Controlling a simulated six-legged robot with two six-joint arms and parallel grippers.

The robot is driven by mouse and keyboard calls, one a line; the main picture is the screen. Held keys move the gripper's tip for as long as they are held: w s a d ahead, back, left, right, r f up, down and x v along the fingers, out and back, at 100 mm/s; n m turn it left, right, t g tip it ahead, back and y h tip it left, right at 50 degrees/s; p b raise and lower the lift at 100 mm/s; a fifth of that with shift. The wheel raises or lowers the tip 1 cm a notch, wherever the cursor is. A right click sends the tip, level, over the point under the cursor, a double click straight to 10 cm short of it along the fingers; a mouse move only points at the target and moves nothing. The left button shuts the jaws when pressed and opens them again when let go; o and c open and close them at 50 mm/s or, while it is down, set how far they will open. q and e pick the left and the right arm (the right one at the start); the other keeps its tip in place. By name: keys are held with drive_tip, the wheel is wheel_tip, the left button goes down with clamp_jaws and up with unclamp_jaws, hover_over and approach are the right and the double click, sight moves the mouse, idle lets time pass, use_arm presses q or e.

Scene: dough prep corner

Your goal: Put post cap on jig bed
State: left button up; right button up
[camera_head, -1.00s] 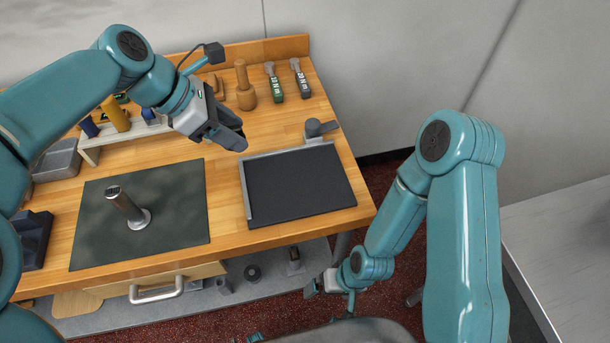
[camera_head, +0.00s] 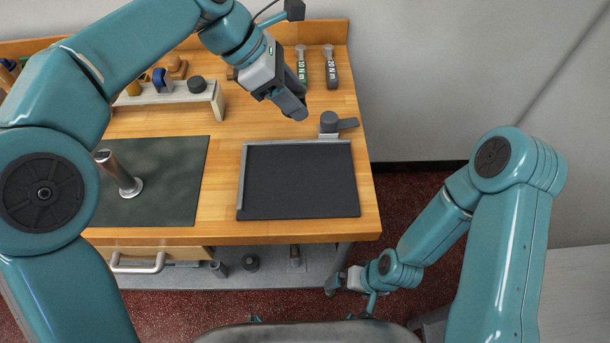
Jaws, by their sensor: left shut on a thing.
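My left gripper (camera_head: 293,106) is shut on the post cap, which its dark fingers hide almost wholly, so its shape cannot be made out. The gripper is in the air above the back of the bench, just behind and left of the clamp at the jig. The jig bed (camera_head: 300,182) is a flat black plate with a metal strip along its left and back edges. Nothing lies on it. My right gripper (camera_head: 352,282) hangs low beyond the bench's front right corner; its finger opening is too small to judge.
A dark clamp knob (camera_head: 329,122) stands at the jig's back right. A white rack (camera_head: 170,97) and two torque tools (camera_head: 330,68) are at the back. Bare wood separates mat and jig.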

use_arm(q)
drive_tip(key=shift+s+d+f, duration=0.1)
drive_tip(key=shift+d+f, duration=0.1)
drive_tip(key=shift+f, duration=0.3)
drive_tip(key=b, duration=0.2)
hover_over(307, 176)
drive_tip(key=a, duration=0.2)
wheel_tip(307, 176, down, 14)
drive_tip(key=shift+a+f, duration=0.1)
drive_tip(key=shift+a, duration=0.05)
wheel_tip(307, 176, down, 6)
drive_tip(key=shift+r, duration=0.1)
use_arm(e)
wheel_tip(307, 176, down, 3)
drive_tip(key=shift+s+a+r, duration=0.1)
use_arm(q)
drive_tip(key=shift+s, duration=0.1)
drive_tip(key=o, duration=1)
drive_tip(key=shift+o, duration=0.2)
